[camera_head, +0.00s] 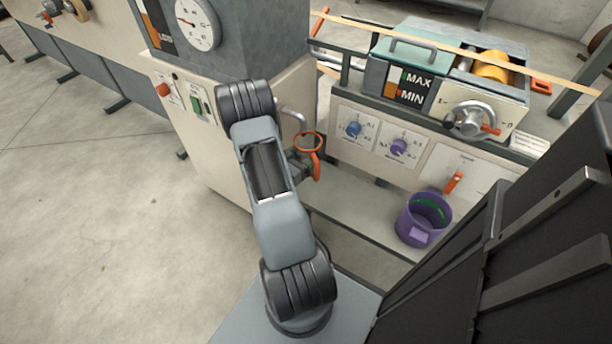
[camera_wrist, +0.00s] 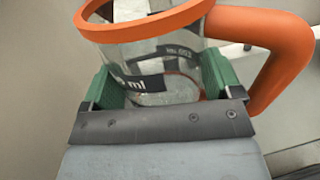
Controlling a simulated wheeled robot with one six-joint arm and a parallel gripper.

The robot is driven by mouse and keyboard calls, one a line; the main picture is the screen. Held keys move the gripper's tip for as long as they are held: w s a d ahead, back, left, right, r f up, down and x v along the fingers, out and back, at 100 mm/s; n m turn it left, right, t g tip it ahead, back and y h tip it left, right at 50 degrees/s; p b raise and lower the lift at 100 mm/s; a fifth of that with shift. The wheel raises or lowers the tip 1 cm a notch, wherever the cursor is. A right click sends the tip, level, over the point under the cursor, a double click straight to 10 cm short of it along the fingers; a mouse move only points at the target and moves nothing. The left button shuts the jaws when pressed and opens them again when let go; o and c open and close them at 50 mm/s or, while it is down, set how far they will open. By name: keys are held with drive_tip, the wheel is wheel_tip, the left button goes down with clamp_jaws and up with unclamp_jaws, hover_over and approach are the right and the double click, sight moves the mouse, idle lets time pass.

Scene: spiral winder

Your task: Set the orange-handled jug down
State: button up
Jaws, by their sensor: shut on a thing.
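The orange-handled jug (camera_wrist: 165,93) is clear, with a thick orange rim, a dark "ml" label and an orange handle (camera_wrist: 290,55) at the right in the wrist view. My gripper (camera_wrist: 158,80) is shut on its body, with a green pad on each side. In the head view an orange ring and handle, apparently the jug's (camera_head: 316,164), show just right of my arm, in front of the machine. My gripper is mostly hidden there behind my arm. The underside of the jug is hidden, so I cannot tell whether it touches anything.
A purple bucket (camera_head: 424,219) with something green inside stands on the low ledge (camera_head: 350,205) at the right. The ledge left of it looks clear. A grey pipe (camera_head: 298,116) curves out above the orange ring. A panel with a blue knob (camera_head: 353,128) and a purple knob (camera_head: 398,147) stands behind.

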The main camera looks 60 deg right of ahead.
sight(306, 143)
drive_tip(key=d+n+t, duration=0.1)
drive_tip(key=t, duration=0.1)
drive_tip(key=w+r+n+t+b, duration=0.1)
drive_tip(key=shift+w+d+r+t, duration=0.15)
drive_tip(key=shift+w+d+t, duration=0.05)
drive_tip(key=shift+d+t, duration=0.2)
drive_tip(key=shift+w+r+n+t, duration=0.1)
drive_tip(key=shift+r+n+t, duration=0.2)
drive_tip(key=shift+n, duration=0.1)
drive_tip(key=shift+d+f+t+b, duration=0.1)
drive_tip(key=shift+f+t+b, duration=0.1)
drive_tip(key=shift+t+b, duration=0.1)
drive_tip(key=shift+n, duration=0.3)
drive_tip(key=shift+w+f+b, duration=0.15)
drive_tip(key=shift+f+b, duration=1.85)
drive_tip(key=shift+f, duration=2.5)
drive_tip(key=shift+f, duration=0.1)
drive_tip(key=shift+f, duration=0.15)
drive_tip(key=o, duration=0.8)
